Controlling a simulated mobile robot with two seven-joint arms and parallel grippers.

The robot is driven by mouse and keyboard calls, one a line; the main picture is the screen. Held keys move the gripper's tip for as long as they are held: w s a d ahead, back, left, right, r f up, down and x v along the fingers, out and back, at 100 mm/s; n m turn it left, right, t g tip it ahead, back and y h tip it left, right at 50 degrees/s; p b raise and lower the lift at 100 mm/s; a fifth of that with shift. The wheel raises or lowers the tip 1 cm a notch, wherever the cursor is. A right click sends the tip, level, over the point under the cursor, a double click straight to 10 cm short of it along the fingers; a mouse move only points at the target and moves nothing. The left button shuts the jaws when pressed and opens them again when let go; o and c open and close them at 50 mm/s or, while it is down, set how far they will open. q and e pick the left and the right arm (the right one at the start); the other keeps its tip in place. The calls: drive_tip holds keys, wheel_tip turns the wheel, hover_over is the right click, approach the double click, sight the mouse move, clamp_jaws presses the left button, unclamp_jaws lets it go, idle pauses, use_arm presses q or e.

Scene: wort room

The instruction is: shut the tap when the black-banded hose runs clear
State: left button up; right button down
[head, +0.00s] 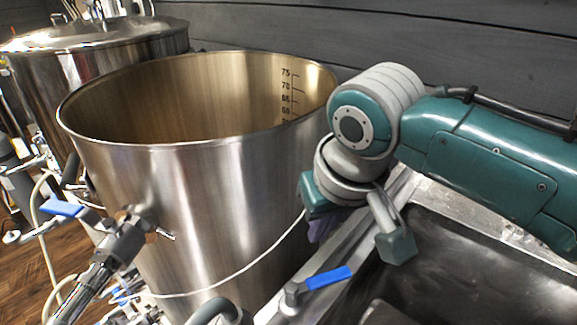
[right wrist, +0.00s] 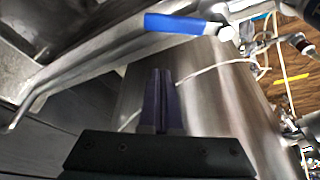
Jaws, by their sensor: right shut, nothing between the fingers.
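My right gripper (head: 316,232) hangs beside the big steel pot, above the sink's near-left rim. Its purple fingers (right wrist: 162,100) are shut and empty in the right wrist view. A tap with a blue lever (head: 328,278) stands by the sink, below the gripper and apart from it; the lever (right wrist: 185,23) also shows in the right wrist view. Another blue lever (head: 62,208) is on the valve at the pot's left. A thin white hose (head: 225,283) crosses in front of the pot. I cannot make out a black band or any flow. My left gripper is out of view.
The open steel pot (head: 200,190) fills the middle. A lidded kettle (head: 100,42) stands behind it at left. The dark sink basin (head: 440,275) lies at lower right. Pipes and fittings (head: 115,245) crowd the lower left. A grey plank wall (head: 400,30) closes the back.

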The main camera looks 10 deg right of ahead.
sight(329, 278)
drive_tip(key=shift+f, duration=0.6)
drive_tip(key=shift+s+d+r+p, duration=0.1)
drive_tip(key=shift+s+p, duration=0.35)
drive_tip(key=shift+s, duration=0.1)
drive_tip(key=shift+s+d+r+p, duration=0.1)
drive_tip(key=shift+s+p, duration=0.3)
drive_tip(key=shift+s, duration=0.75)
drive_tip(key=shift+s+d+f, duration=0.1)
drive_tip(key=shift+s, duration=0.05)
drive_tip(key=shift+p, duration=0.3)
